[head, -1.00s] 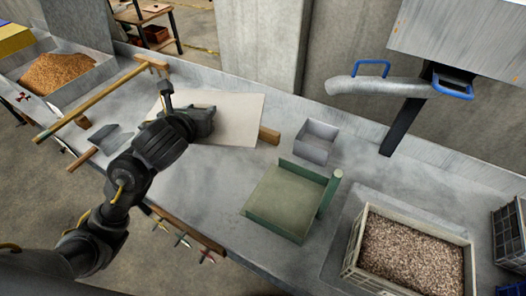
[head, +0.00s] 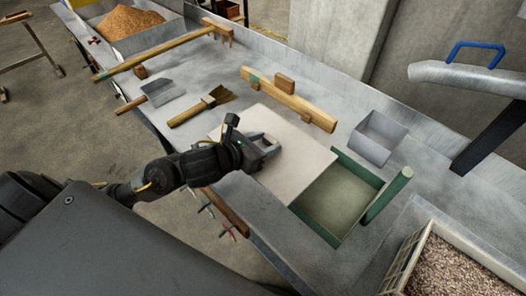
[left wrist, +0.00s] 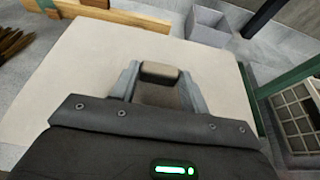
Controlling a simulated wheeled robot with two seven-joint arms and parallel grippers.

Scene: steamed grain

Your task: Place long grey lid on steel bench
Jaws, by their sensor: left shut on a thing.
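The long grey lid (head: 300,164) is a flat pale grey board with a small block handle (left wrist: 160,73). My left gripper (head: 268,145) is shut on that handle, with a finger on each side of it in the left wrist view (left wrist: 160,85). The lid lies roughly level over the front part of the steel bench (head: 330,70), and its right side overlaps the left edge of a green tray (head: 335,203). I cannot tell whether the lid touches the bench or the tray. My right gripper is not in view.
A wooden rest (head: 288,98) lies behind the lid, and a brush (head: 200,106) and a scraper (head: 150,94) lie to its left. A small grey bin (head: 375,138) stands behind the green tray. A crate of grain (head: 455,255) is at right. Bare bench lies between the brush and the rest.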

